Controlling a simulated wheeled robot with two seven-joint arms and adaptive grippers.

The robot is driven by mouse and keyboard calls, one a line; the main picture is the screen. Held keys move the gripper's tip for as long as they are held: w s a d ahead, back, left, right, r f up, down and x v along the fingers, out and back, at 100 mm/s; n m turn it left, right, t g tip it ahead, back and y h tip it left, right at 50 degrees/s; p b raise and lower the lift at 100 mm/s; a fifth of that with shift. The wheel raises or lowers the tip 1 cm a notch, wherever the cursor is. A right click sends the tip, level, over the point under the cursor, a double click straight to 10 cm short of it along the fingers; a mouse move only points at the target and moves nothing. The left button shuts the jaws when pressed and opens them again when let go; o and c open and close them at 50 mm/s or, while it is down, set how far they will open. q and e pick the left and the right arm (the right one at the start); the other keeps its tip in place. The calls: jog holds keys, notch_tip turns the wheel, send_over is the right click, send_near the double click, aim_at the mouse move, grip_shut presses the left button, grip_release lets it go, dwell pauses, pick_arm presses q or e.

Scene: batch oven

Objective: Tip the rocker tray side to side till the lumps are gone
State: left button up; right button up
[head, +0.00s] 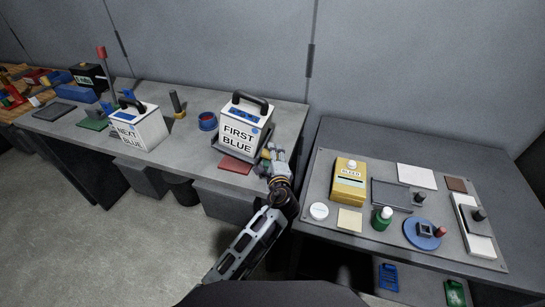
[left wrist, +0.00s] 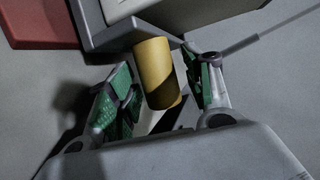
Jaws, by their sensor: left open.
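A white box labelled "FIRST BLUE" (head: 243,122) with a black handle sits on a dark grey tray (head: 228,151) on the left bench. A yellow cylindrical grip (left wrist: 157,72) stands out by the grey edge (left wrist: 92,34) in the left wrist view. My left gripper (head: 270,157) is at the tray's front right corner. Its green-padded fingers (left wrist: 160,88) are open, one on each side of the yellow grip, with gaps showing. I cannot tell which thing is the rocker tray for certain, and no lumps are visible. My right gripper is not in view.
A red plate (head: 236,165) lies in front of the tray; it also shows in the left wrist view (left wrist: 40,22). A "NEXT BLUE" box (head: 137,127) and a blue ring (head: 207,121) stand left. The right bench holds a yellow "BLEED" box (head: 349,184) and bottles.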

pick_arm(q)
jog(key=shift+r, duration=0.1)
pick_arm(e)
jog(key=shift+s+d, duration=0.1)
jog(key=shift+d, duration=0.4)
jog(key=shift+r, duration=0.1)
